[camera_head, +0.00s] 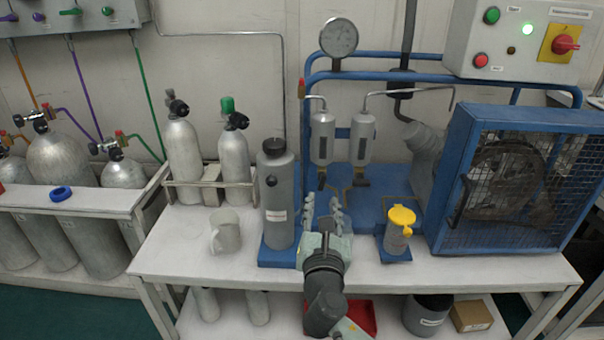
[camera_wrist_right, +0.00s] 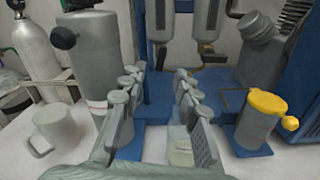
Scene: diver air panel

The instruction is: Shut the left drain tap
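Two grey separator bottles hang side by side on the blue frame, the left bottle (camera_head: 322,137) and the right bottle (camera_head: 362,138). A small dark drain tap (camera_head: 322,181) sits under the left one; it shows in the right wrist view (camera_wrist_right: 162,56) beyond the fingers. A similar tap (camera_head: 361,180) sits under the right bottle. Whether their levers are open or shut is too small to tell. My right gripper (camera_head: 323,206) is open and empty, in front of and below the left tap, apart from it. It also shows in the wrist view (camera_wrist_right: 161,74). My left gripper is not in view.
A tall grey canister (camera_head: 277,205) stands close left of my right gripper, with a grey mug (camera_head: 225,232) beyond it. A yellow-lidded cup (camera_head: 398,233) stands to the right. The caged blue compressor (camera_head: 458,185) fills the right side. The table's front strip (camera_head: 180,262) is clear.

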